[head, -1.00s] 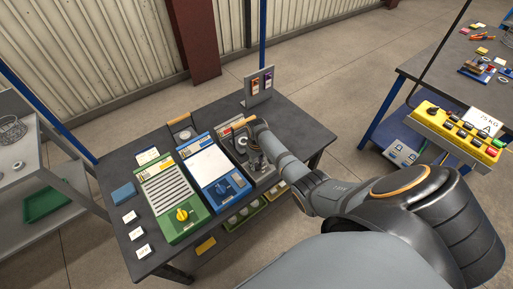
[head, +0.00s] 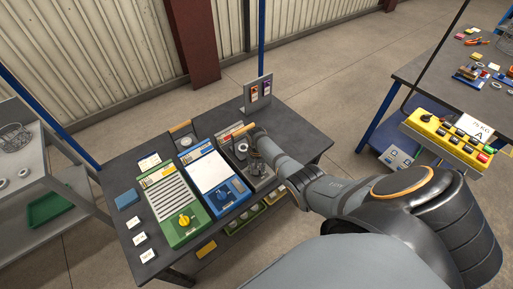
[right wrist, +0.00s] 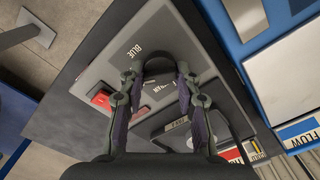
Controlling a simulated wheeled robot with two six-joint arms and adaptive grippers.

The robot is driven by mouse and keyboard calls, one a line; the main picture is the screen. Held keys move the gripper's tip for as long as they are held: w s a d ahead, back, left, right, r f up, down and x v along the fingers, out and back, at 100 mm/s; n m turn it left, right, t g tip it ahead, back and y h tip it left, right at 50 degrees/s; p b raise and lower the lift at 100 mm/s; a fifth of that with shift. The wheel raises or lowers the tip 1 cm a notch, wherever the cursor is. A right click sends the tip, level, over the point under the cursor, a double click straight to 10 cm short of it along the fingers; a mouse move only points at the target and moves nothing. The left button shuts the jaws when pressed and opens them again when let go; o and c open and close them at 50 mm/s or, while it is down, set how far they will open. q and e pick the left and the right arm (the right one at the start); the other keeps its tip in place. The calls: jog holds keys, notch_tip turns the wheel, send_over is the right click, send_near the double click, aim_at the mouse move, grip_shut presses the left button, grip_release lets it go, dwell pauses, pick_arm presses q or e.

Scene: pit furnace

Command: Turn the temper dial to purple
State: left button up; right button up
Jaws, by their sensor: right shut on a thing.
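The dark round temper dial (right wrist: 158,62) sits on a grey panel (right wrist: 112,62) in the right wrist view. The word BLUE shows beside it, and another label is partly hidden by a finger. My right gripper (right wrist: 158,76) is shut on the dial, one finger on each side. I cannot read the dial's pointer. In the head view my right gripper (head: 256,160) is over the grey unit (head: 241,148) at the right part of the bench and hides the dial. My left gripper is not in view.
On the bench, a blue unit (head: 212,170) and a green unit (head: 170,188) with a yellow knob stand left of the grey unit. An upright sign (head: 257,94) stands behind. A yellow control box (head: 447,138) is at the right.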

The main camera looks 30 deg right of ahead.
jog(key=shift+m, duration=0.3)
jog(key=o, duration=1.1)
jog(key=shift+o, duration=0.2)
jog(key=shift+r, duration=0.1)
notch_tip(320, 180, up, 12)
